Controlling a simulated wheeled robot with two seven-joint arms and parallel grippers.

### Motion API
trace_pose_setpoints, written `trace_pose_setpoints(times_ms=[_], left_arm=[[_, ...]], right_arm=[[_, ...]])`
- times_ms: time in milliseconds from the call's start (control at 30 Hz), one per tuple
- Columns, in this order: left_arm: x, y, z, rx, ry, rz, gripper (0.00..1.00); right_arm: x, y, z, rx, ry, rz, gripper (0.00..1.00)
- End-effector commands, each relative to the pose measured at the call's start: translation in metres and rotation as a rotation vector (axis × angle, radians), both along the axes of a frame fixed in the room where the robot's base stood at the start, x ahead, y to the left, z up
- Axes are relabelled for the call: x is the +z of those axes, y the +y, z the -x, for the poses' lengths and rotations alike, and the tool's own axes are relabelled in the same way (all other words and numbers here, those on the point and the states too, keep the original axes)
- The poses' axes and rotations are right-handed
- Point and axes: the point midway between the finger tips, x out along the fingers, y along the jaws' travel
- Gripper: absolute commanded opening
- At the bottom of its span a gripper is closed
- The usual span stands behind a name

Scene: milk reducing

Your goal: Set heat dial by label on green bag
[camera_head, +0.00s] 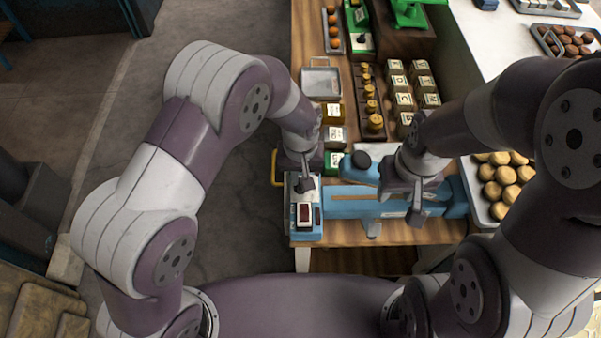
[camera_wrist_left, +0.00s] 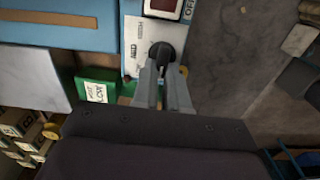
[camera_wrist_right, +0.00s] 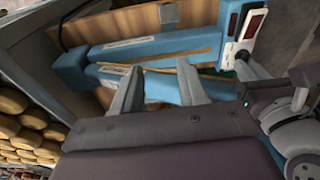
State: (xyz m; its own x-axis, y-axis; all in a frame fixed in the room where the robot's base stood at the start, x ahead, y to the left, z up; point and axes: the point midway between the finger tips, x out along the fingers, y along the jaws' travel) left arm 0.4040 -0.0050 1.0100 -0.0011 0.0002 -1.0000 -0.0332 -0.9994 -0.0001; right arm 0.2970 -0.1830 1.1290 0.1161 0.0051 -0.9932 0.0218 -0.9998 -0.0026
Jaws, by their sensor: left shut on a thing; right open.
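A blue machine (camera_head: 355,208) with long blue bars lies along the front of the wooden bench. Its white end panel carries a black dial (camera_wrist_left: 162,52) and a dark red switch (camera_head: 304,213). My left gripper (camera_wrist_left: 163,68) is shut on the dial; its fingers partly hide it. The green bag (camera_wrist_left: 97,92) with a white label lies just beside the panel; in the head view it is partly hidden (camera_head: 335,160). The label's writing is too small to read surely. My right gripper (camera_wrist_right: 160,82) is open and empty above the blue bars.
Small labelled bags (camera_head: 402,102), a wooden rack of brass weights (camera_head: 370,105) and a metal tray (camera_head: 321,82) stand farther back. A tray of round yellow-brown items (camera_head: 497,185) stands at the right. Open floor lies left of the bench.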

Motion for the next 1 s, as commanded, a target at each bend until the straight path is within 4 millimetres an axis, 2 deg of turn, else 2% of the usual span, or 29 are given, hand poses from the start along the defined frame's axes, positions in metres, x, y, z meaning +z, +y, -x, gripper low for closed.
trace_pose_setpoints(times_ms=[267, 700, 1000], left_arm=[[0.0016, -0.0022, 0.0001, -0.165, 0.001, 0.000, 0.00], [0.0023, -0.0059, 0.0011, -0.526, -0.001, 0.001, 0.00], [0.0027, -0.0073, 0.0018, -0.688, -0.002, 0.001, 0.00]], right_arm=[[0.0008, 0.0000, 0.0000, 0.000, 0.000, 0.000, 0.43], [0.0013, 0.0000, 0.0000, 0.000, 0.000, 0.000, 0.43], [0.0015, 0.0000, 0.0000, 0.000, 0.000, 0.000, 0.43]])
